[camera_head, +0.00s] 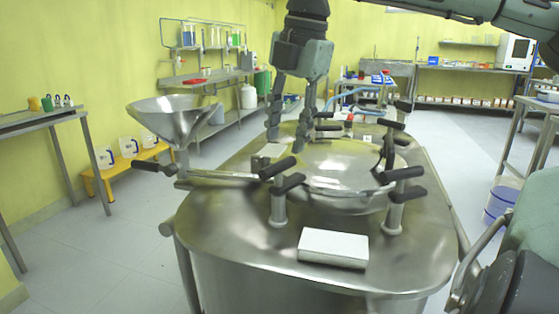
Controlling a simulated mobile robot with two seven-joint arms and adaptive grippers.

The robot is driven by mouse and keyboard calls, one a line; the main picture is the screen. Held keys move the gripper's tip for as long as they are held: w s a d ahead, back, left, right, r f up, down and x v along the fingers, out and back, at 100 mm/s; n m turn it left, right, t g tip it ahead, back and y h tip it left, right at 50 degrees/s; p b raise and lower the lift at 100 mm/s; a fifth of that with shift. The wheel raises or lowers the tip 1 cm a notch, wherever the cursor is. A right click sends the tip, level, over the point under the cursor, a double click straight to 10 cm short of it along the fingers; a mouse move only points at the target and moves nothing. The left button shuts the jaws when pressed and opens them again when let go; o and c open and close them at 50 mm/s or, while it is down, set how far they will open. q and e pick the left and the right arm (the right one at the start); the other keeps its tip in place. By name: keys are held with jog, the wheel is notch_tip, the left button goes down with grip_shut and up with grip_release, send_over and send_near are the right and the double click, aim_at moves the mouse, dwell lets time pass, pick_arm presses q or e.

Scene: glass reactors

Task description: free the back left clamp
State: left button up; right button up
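The steel reactor (230,225) has a round, shiny lid (345,160) with clamps around it, each with black handles. The back left clamp (326,127) shows as dark handles at the lid's far left edge; its lower part is hard to make out. The front left clamp (279,205), front right clamp (396,210) and back right clamp (391,124) also stand at the rim. My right gripper (289,138) points down, fingers apart and empty, just left of the back left clamp in the picture. I cannot tell its depth or any contact. My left gripper is not in view.
A steel funnel (172,115) rises left of the lid. A white box (333,247) lies on the front of the reactor top. A small red-topped part (349,119) stands behind the lid.

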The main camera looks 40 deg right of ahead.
aim_at(281, 162)
jog(key=f, duration=0.2)
jog(key=w+f, duration=0.1)
jog(key=f, duration=0.4)
jog(key=shift+w+a+f, duration=0.1)
jog(key=shift+w+a, duration=0.05)
jog(key=shift+c, duration=0.2)
grip_shut()
